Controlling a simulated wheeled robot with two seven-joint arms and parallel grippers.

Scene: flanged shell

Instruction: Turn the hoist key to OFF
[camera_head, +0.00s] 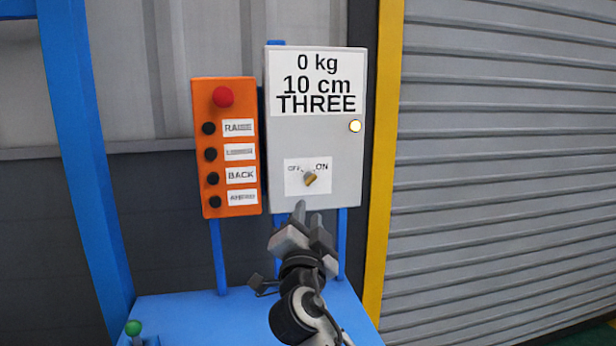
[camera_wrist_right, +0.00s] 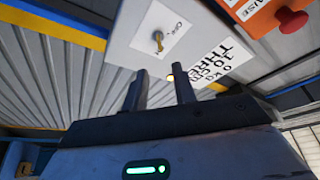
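The brass hoist key (camera_head: 311,179) sits in a white plate marked OFF at left and ON at right, low on the grey control box (camera_head: 335,150). Its small handle looks tilted up toward ON. The key also shows in the right wrist view (camera_wrist_right: 158,42), beyond the fingertips. My right gripper (camera_head: 309,214) is just below the key in the head view, apart from it. Its two fingers stand apart with nothing between them, as the right wrist view (camera_wrist_right: 159,78) also shows. My left gripper is in neither view.
An orange button panel (camera_head: 227,82) with a red knob (camera_head: 222,97) and several black buttons stands left of the box. The box sign (camera_head: 317,84) reads 0 kg, 10 cm, THREE. A blue surface (camera_head: 220,320) lies below.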

